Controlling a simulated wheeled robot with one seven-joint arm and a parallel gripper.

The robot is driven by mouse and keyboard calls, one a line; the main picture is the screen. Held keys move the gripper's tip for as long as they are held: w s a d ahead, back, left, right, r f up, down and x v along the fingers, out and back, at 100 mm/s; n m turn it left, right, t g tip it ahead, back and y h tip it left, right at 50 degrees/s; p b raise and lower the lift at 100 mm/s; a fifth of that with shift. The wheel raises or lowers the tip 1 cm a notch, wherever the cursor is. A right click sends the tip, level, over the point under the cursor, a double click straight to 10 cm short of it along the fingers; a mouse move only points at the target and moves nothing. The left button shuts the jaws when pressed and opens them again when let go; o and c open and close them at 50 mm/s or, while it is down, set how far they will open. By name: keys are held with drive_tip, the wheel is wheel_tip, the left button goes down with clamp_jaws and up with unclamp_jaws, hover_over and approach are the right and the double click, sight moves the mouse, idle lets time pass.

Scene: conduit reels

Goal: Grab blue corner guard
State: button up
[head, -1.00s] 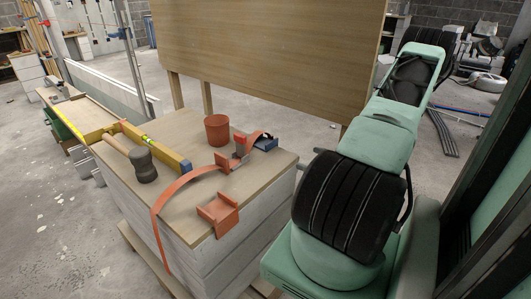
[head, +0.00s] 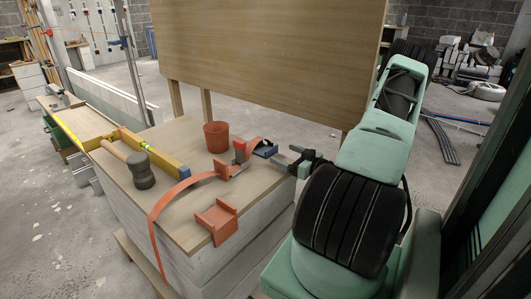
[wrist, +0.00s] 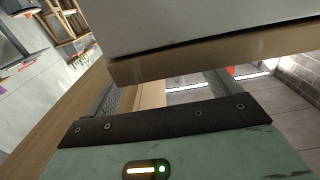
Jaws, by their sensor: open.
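The blue corner guard (head: 265,149) lies near the far right edge of the wooden tabletop (head: 180,215), beside an orange strap and its red-and-grey buckle (head: 240,151). My gripper (head: 284,161) is just right of the guard, by the table's right edge, apart from it as far as I can tell. It points left toward the tabletop. In the wrist view the two grey finger pads (wrist: 162,92) stand apart with nothing held between them. I cannot make out the guard in the wrist view.
An orange cup (head: 217,136), an orange corner guard (head: 217,221), a mallet (head: 139,168) and a yellow level (head: 158,155) lie on the tabletop. A large upright wooden board (head: 270,60) stands behind. In the wrist view a pale block with a wooden edge (wrist: 200,55) is close above the fingers.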

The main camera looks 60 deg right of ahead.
sight(273, 149)
drive_tip(key=shift+w+d+b, duration=0.15)
drive_tip(key=shift+w+b, duration=0.05)
drive_tip(key=shift+w, duration=1)
drive_tip(key=shift+w+d+b, duration=0.15)
drive_tip(key=shift+w, duration=1)
drive_tip(key=c, duration=1.1)
drive_tip(key=shift+r, duration=0.15)
